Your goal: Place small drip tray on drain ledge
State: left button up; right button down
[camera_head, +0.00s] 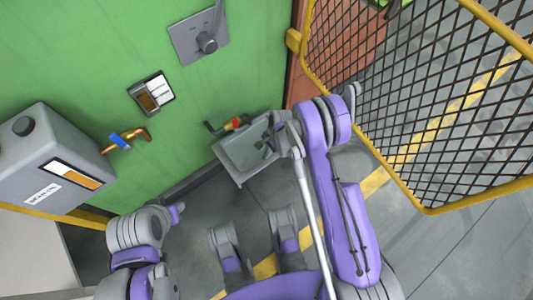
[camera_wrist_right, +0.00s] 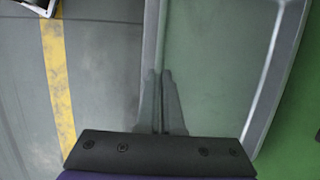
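The small drip tray (camera_head: 233,157) is a shallow grey rectangular pan low by the green wall, beneath a small pipe with a red handle. In the right wrist view the tray (camera_wrist_right: 215,60) fills the upper right, with a raised pale rim. My right gripper (camera_head: 268,141) is at the tray's right part. In the right wrist view its two fingers (camera_wrist_right: 158,75) are close together, one on each side of the tray's near rim. The drain ledge cannot be told apart from the tray. Parts of my left arm show at lower left, but its fingers do not.
The red-handled valve (camera_head: 234,124) is close above the tray. A grey tank (camera_head: 50,150) with a copper pipe and blue handle (camera_head: 121,140) is at left. A yellow-framed mesh guard (camera_head: 430,110) stands at right. The floor between has a yellow stripe (camera_wrist_right: 57,80).

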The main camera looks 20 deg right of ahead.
jog(key=shift+f, duration=0.1)
jog(key=c, duration=1.1)
grip_release()
jog(key=s+d+r+n+t+p, duration=0.1)
jog(key=d+r+n+p, duration=0.1)
jog(key=r, duration=0.9)
jog(key=s+d+r+n+p, duration=0.1)
jog(key=r, duration=1)
jog(key=s+r+n+t+h, duration=0.1)
jog(key=s+r+n, duration=0.2)
jog(key=s, duration=0.3)
jog(key=s+d+r+n+t+h, duration=0.1)
jog(key=s+r+n+t, duration=0.1)
jog(key=s+r+n, duration=0.2)
jog(key=s+r+n+t+h, duration=0.1)
jog(key=s+r+n, duration=0.3)
jog(key=s, duration=0.5)
jog(key=shift+s+d+r, duration=0.1)
jog(key=shift+d+r, duration=0.1)
jog(key=shift+r, duration=0.5)
jog(key=shift+s+d+r, duration=0.1)
jog(key=shift+d+r, duration=0.1)
jog(key=shift+r, duration=0.5)
